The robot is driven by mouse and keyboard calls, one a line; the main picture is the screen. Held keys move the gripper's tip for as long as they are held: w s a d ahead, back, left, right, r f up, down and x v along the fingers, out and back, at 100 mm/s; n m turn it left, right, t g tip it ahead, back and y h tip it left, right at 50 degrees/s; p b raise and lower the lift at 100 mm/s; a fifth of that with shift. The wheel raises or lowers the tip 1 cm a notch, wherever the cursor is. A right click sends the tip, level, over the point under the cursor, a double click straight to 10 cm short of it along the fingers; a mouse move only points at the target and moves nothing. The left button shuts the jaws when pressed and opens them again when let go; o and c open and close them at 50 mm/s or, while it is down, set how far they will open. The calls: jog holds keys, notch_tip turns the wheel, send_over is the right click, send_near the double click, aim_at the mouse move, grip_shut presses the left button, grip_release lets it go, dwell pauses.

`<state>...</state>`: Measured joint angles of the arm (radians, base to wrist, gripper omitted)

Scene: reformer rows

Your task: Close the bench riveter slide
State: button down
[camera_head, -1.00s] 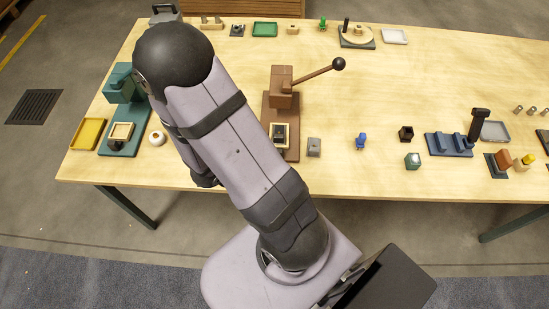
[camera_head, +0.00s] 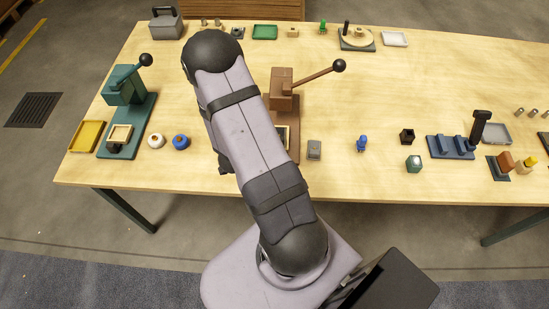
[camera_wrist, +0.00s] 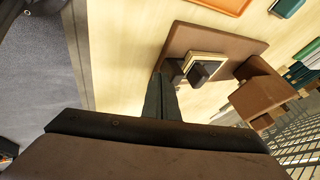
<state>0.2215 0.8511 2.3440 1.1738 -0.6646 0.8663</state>
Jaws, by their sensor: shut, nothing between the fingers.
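The brown lever press, which I take as the bench riveter (camera_head: 284,98), stands mid-table with its ball-ended lever pointing right. Its slide is mostly hidden behind my arm in the head view; a pale edge of it (camera_head: 287,136) shows. In the wrist view the slide (camera_wrist: 204,67) is a cream-edged square with a dark block, on the brown base (camera_wrist: 225,42) in front of the brown body (camera_wrist: 262,95). My gripper (camera_wrist: 161,78) is shut and empty, its tips beside the slide's outer end near the base edge. I cannot tell whether they touch.
A grey block (camera_head: 314,150) is close right of the riveter. An orange tray (camera_wrist: 228,4) shows in the wrist view.

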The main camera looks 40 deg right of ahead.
jog(key=shift+w+d, duration=0.1)
jog(key=shift+w, duration=0.05)
jog(key=w+d+p, duration=0.2)
jog(key=w+d, duration=0.5)
jog(key=shift+d+p, duration=0.1)
jog(key=shift+p, duration=0.25)
jog(key=shift+s+a+b, duration=0.35)
jog(key=shift+s+a, duration=0.05)
jog(key=shift+a, duration=0.1)
jog(key=shift+s+a+f+b, duration=0.1)
jog(key=shift+s+a+b, duration=0.25)
jog(key=shift+s+a, duration=0.5)
jog(key=v, duration=1)
jog(key=shift+s, duration=0.15)
jog(key=shift+a, duration=0.15)
